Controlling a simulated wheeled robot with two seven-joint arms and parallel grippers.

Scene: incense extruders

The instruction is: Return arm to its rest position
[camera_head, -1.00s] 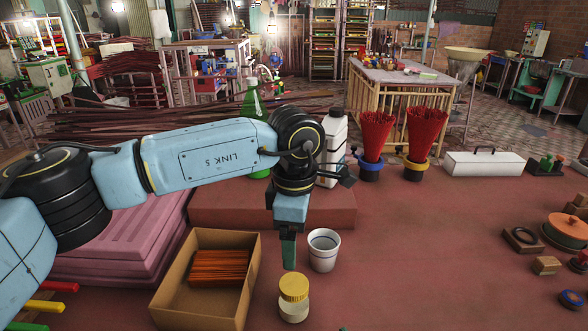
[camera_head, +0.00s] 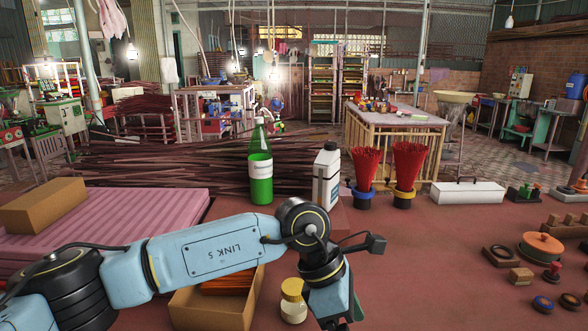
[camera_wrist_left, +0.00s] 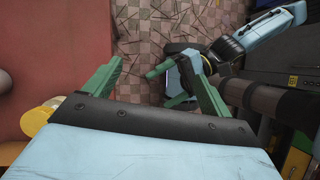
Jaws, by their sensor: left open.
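My left arm comes in from the left in the head view. Its gripper (camera_head: 342,322) points down near the bottom edge, just right of a yellow-lidded jar (camera_head: 293,302), and its fingers are largely hidden there. In the left wrist view, my left gripper (camera_wrist_left: 155,82) is open, with two green fingers spread and nothing between them. Beyond them is checkered floor, beside the red tabletop edge. My right arm (camera_wrist_left: 265,25) shows at upper right in that view. Its green finger parts (camera_wrist_left: 160,69) overlap my left finger, so its opening is unclear.
An open cardboard box (camera_head: 215,306) with orange sticks lies under my left forearm. A green bottle (camera_head: 261,170), a white bottle (camera_head: 326,178) and red stick bundles (camera_head: 408,165) stand behind. The red table (camera_head: 430,250) has bare room right of the gripper.

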